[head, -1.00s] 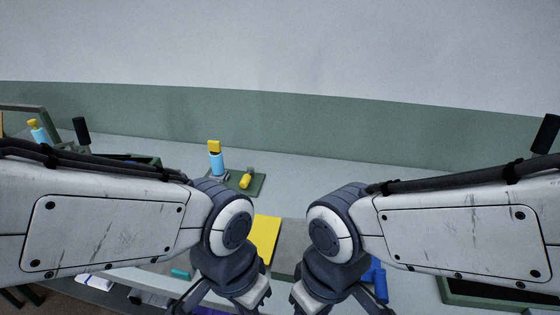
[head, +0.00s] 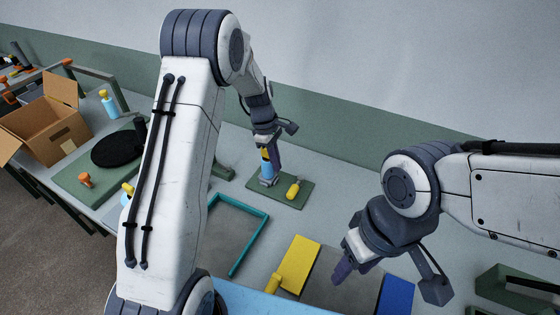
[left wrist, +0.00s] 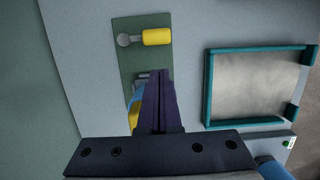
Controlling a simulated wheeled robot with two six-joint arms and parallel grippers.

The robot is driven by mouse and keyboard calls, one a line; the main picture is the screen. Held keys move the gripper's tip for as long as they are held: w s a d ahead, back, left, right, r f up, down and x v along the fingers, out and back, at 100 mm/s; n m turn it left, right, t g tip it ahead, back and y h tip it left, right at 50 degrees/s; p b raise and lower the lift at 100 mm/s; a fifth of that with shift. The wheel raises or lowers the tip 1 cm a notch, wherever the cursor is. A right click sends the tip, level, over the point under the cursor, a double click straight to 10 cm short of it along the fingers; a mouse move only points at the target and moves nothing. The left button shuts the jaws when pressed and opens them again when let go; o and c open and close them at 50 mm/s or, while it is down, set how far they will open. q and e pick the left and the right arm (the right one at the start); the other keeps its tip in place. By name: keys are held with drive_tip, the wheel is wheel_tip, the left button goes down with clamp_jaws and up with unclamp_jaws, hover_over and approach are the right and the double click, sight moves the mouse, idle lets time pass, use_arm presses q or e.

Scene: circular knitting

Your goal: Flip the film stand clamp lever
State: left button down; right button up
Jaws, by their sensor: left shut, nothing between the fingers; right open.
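The film stand is a small green plate (head: 308,186) on the table. It carries an upright blue post (head: 267,176) with a yellow top, and a short yellow handle (head: 293,190). In the left wrist view the yellow handle (left wrist: 157,37) lies across the plate (left wrist: 126,65) with a grey knob at its end. I cannot tell which part is the clamp lever. My left gripper (head: 267,153) is shut and empty, right at the post's top; its fingers (left wrist: 160,95) partly hide the post (left wrist: 136,108). Contact is unclear. My right gripper (head: 344,270) is open, above the front of the table.
A teal-rimmed frame (head: 263,214) lies in front of the plate. A yellow panel (head: 299,262) and a blue panel (head: 396,295) lie nearer. A cardboard box (head: 48,125) and a black disc (head: 117,150) are at left. A dark green tray (head: 490,282) is at right.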

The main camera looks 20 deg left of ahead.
use_arm(q)
drive_tip(key=x, duration=0.2)
drive_tip(key=p+x, duration=0.1)
drive_tip(key=x, duration=0.1)
drive_tip(key=p+x, duration=0.1)
drive_tip(key=x, duration=0.2)
drive_tip(key=shift+d, duration=0.3)
drive_tip(key=shift+s+d+f, duration=0.1)
drive_tip(key=shift+f, duration=0.5)
use_arm(e)
wheel_tip(320, 180, up, 2)
drive_tip(key=shift+d+r, duration=0.1)
drive_tip(key=shift+r, duration=0.15)
drive_tip(key=shift+d, duration=0.1)
use_arm(q)
drive_tip(key=shift+s+d, duration=0.1)
drive_tip(key=shift+s, duration=0.05)
drive_tip(key=shift+n, duration=0.3)
use_arm(e)
drive_tip(key=shift+s+d, duration=0.1)
drive_tip(key=shift+d, duration=0.25)
